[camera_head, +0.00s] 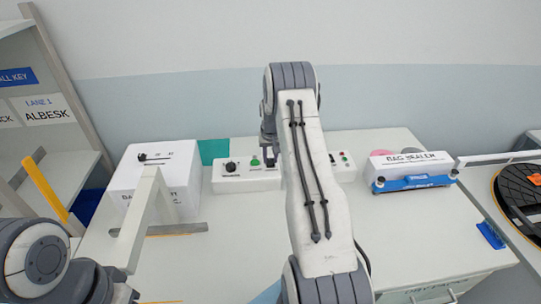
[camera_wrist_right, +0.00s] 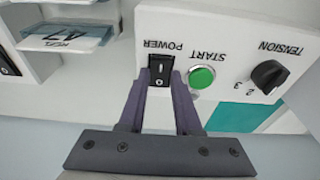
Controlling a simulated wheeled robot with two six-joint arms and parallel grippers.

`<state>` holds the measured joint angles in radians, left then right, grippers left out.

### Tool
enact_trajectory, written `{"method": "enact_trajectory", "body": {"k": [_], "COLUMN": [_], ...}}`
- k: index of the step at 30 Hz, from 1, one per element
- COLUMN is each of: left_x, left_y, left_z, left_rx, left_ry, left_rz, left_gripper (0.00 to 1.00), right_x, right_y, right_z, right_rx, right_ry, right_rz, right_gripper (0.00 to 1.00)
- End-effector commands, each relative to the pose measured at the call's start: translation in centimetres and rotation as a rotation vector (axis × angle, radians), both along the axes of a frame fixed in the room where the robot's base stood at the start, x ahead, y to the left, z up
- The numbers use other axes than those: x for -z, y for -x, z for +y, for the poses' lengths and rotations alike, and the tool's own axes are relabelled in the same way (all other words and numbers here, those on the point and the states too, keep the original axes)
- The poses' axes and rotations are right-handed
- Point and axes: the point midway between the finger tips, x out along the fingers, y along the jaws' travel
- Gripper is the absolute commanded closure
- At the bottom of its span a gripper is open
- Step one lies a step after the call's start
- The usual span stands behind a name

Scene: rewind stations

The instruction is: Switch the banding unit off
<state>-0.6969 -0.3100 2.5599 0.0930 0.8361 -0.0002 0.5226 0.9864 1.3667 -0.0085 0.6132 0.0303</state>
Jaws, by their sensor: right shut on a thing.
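The banding unit's white control panel (camera_head: 245,181) stands at the back of the table in the head view. In the right wrist view the panel (camera_wrist_right: 225,45) appears upside down, with a TENSION knob (camera_wrist_right: 269,75), a green START button (camera_wrist_right: 201,77) and a black POWER rocker switch (camera_wrist_right: 160,69). My right gripper (camera_wrist_right: 163,88) has its fingers on either side of the power switch, shut on it. In the head view my right gripper (camera_head: 268,157) is at the panel, partly hidden by my arm. Which side of the rocker is pressed is unclear.
A white box (camera_head: 160,180) with a pale frame stands left of the panel. A bag sealer (camera_head: 410,168) with a blue bar stands to the right. Red and green buttons (camera_head: 344,156) show beside my arm. A black reel (camera_head: 520,187) lies far right.

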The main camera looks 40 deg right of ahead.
Motion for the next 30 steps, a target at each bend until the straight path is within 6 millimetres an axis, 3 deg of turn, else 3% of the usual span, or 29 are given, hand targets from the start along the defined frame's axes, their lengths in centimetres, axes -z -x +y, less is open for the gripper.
{"method": "enact_trajectory", "body": {"k": [14,15,16,17,26,30], "left_x": [-0.3,-0.3,-0.3,-0.3,-0.3,0.2], "left_y": [0.0,0.0,0.0,0.0,0.0,0.0], "left_z": [0.0,0.0,0.0,0.0,0.0,0.0], "left_rx": [0.000,0.000,0.000,0.000,0.000,0.000], "left_ry": [0.000,0.000,0.000,0.000,0.000,0.000], "left_rz": [0.000,0.000,0.000,0.000,0.000,0.000], "left_gripper": [0.50,0.50,0.50,0.50,0.50,0.50], "right_x": [-0.1,-0.1,-0.1,-0.1,-0.2,-1.2], "right_y": [-0.2,-0.2,-0.2,-0.2,-0.1,-0.1], "right_z": [0.0,0.0,0.0,0.0,0.0,0.0], "right_rx": [0.000,0.000,0.000,0.000,0.000,0.000], "right_ry": [-0.023,-0.023,-0.023,-0.023,-0.022,-0.021], "right_rz": [0.035,0.035,0.035,0.035,0.035,0.033], "right_gripper": [1.00,0.52,0.41,0.38,0.38,0.38]}}
